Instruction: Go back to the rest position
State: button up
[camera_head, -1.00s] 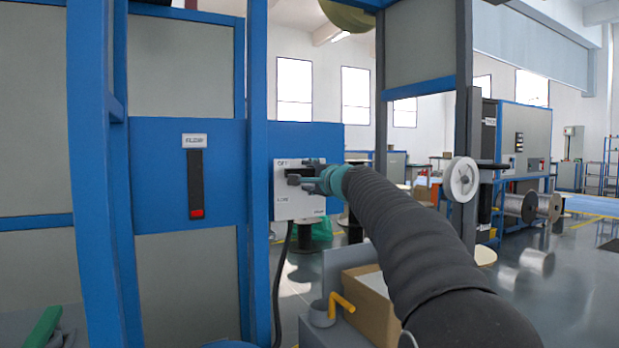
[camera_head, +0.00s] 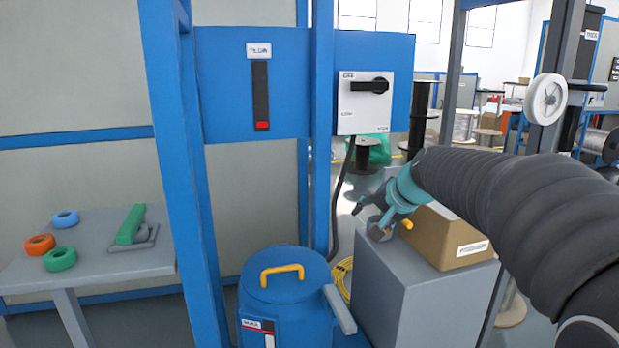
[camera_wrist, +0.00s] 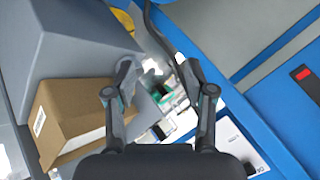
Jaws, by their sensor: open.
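My gripper (camera_head: 368,218) is open and empty in the head view, beside the cardboard box and below the white switch box. The wrist view shows its two fingers (camera_wrist: 155,85) spread apart with nothing between them. The black-sleeved arm reaches in from the right. The white switch box (camera_head: 363,103) with a black rotary handle (camera_head: 370,86) is on the blue panel, with the gripper apart from it. The handle lies about horizontal, near the OFF label. The switch box also shows at the bottom of the wrist view (camera_wrist: 238,145).
A grey cabinet (camera_head: 395,295) bears the cardboard box (camera_head: 450,237), close to my gripper. A blue drum (camera_head: 285,290) with a yellow handle stands left of it. A table (camera_head: 100,262) at left holds coloured rings and a green-handled tool. Blue posts (camera_head: 322,180) rise near the panel.

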jog(key=s+d+f+n+g+h, duration=0.1)
jog(key=s+f, duration=0.4)
jog(key=s, duration=1.1)
jog(key=s+d+f+n+g+h, duration=0.1)
jog(key=s+f+n, duration=0.3)
jog(key=s, duration=1.2)
jog(key=shift+s+f+n+g+h, duration=0.35)
jog(key=shift+f+h, duration=0.55)
jog(key=shift+f, duration=0.2)
